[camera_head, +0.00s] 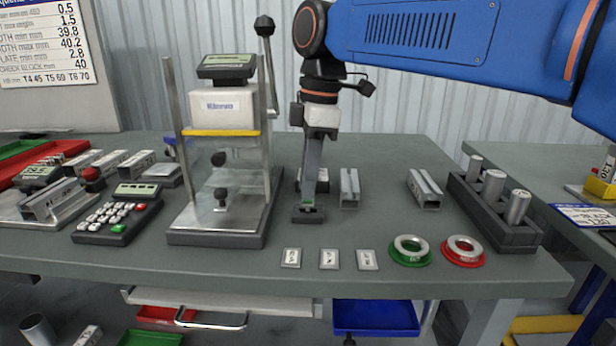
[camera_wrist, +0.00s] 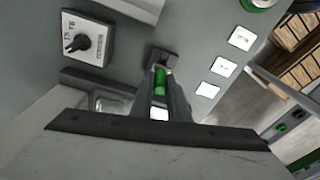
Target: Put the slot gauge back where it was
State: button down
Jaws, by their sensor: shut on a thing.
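My gripper (camera_head: 309,195) points down at the middle of the table and is shut on the slot gauge. The gauge's green part (camera_wrist: 160,80) shows between the fingers in the wrist view; most of the rest is hidden by the fingers. A small dark block (camera_head: 309,216) stands on the table right at the fingertips. It also shows just beyond the green part in the wrist view (camera_wrist: 162,58). I cannot tell whether the gauge is seated in this block or only touches it.
A press-like stand (camera_head: 218,238) is close on the left. Metal profiles (camera_head: 349,188) lie behind and right. Three square tiles (camera_head: 329,260), a green ring (camera_head: 411,259) and a red ring (camera_head: 463,259) lie in front. A dark rack (camera_head: 490,225) with cylinders is at right.

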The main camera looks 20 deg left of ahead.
jog(key=shift+f, duration=0.15)
jog(key=c, duration=1.7)
grip_release()
jog(key=r, duration=0.4)
jog(key=d+r, duration=0.1)
jog(key=r, duration=0.7)
jog(key=shift+w+d+r, duration=0.15)
jog(key=shift+w+r, duration=0.2)
jog(key=shift+r, duration=0.05)
jog(key=shift+s, duration=0.1)
